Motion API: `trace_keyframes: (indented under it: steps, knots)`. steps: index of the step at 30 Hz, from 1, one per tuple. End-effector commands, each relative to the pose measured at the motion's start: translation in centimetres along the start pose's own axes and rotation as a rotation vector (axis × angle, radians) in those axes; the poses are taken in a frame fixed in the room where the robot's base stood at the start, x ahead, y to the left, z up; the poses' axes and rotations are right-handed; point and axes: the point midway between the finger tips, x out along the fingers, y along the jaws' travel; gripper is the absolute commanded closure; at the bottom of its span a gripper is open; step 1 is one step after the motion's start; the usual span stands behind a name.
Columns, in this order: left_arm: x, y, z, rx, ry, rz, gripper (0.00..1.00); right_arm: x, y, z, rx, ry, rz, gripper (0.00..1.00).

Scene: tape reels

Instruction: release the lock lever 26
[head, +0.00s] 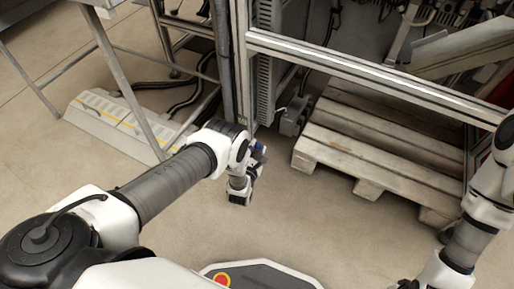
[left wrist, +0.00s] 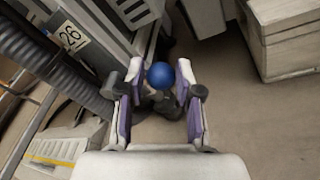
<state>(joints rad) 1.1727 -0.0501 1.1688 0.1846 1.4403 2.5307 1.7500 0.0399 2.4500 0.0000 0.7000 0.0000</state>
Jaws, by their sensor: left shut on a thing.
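The lock lever ends in a round blue knob (left wrist: 160,75) on a dark stem, low beside the machine frame. A plate marked 26 (left wrist: 70,36) is on the frame to its left in the left wrist view. My left gripper (left wrist: 160,82) has its two purple-padded fingers on either side of the knob and is shut on it. In the head view the left gripper (head: 259,154) is small beside the frame post, with a bit of blue showing, and mostly hides the lever. My right arm comes in at the right edge; its gripper is out of the picture.
A wooden pallet (head: 375,150) lies on the floor to the right, partly under the metal frame (head: 350,65). A pale floor cover with a yellow line (head: 125,118) and dark cables lie to the left, by a table leg. The floor in front is clear.

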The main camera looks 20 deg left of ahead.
Motion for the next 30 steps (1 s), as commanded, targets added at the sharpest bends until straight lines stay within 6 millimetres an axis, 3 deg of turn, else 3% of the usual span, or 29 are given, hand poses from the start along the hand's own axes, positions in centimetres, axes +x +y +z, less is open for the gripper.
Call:
trace_keyframes:
  steps: [1, 22, 23, 24, 30]
  knots:
    - [0.15, 0.74, -0.27, -0.004, 0.008, 0.014, 1.0, -0.11, 0.0, 0.0, 0.0, 0.0, 0.0, 0.6]
    - [0.13, 0.74, -0.28, -0.017, 0.01, 0.01, 1.0, -0.19, 0.0, 0.0, 0.0, 0.0, 0.0, 0.6]
    - [0.13, 0.74, -0.28, -0.017, 0.01, 0.01, 0.59, -0.2, 0.0, 0.0, 0.0, 0.0, 0.0, 0.6]
    - [0.13, 0.72, -0.27, -0.017, 0.009, 0.01, 0.44, -0.19, 0.0, 0.0, 0.0, 0.0, 0.0, 0.6]
    - [0.06, 0.49, -0.16, -0.017, 0.007, 0.005, 0.43, -0.2, 0.0, 0.0, 0.0, 0.0, 0.0, 0.6]
